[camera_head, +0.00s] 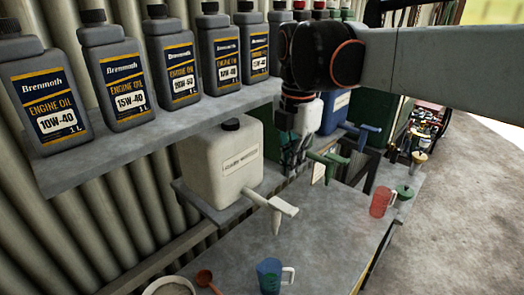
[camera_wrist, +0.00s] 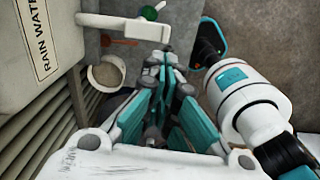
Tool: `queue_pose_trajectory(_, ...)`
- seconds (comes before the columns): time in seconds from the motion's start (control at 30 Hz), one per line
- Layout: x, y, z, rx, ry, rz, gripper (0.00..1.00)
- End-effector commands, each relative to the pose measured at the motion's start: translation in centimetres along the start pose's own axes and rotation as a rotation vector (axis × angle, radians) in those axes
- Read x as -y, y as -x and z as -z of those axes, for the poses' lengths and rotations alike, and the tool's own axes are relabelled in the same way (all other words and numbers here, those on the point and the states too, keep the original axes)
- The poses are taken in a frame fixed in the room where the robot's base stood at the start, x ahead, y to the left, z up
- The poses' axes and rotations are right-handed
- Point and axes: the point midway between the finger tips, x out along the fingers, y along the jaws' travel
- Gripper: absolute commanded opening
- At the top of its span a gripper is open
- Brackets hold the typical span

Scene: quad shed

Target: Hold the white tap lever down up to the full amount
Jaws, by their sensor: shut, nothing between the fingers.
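The white tap lever (camera_head: 285,206) sticks out from the front of a white water container (camera_head: 222,165) on a low shelf, with a pale spout hanging below it. In the wrist view the lever (camera_wrist: 122,25) lies beyond my fingertips, beside the container's "RAIN WATER" label. My gripper (camera_head: 288,166) is shut and empty, behind and right of the container in the head view. Its teal fingers (camera_wrist: 156,62) point toward the lever's outer end in the wrist view. A gap to the lever shows in the head view.
A green tap lever (camera_head: 328,157) is close to the right of my gripper. A blue jug (camera_head: 268,277) stands below and in front of the white tap, with a red scoop (camera_head: 205,279) beside it. A red jug (camera_head: 381,203) is farther right. Oil bottles (camera_head: 122,80) line the upper shelf.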

Motion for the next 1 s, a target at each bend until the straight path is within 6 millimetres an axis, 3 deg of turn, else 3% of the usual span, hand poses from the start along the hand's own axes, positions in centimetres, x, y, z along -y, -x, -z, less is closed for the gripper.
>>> queue_pose_trajectory(0.17,-0.7,1.2,0.0,-0.008,0.064,0.014,0.0)
queue_pose_trajectory(0.63,-0.8,1.0,0.0,-0.009,0.075,0.017,0.0)
queue_pose_trajectory(0.77,-0.8,-0.2,0.0,-0.009,0.075,0.016,0.0)
queue_pose_trajectory(1.0,-0.7,-4.5,0.1,-0.009,0.074,0.016,0.0)
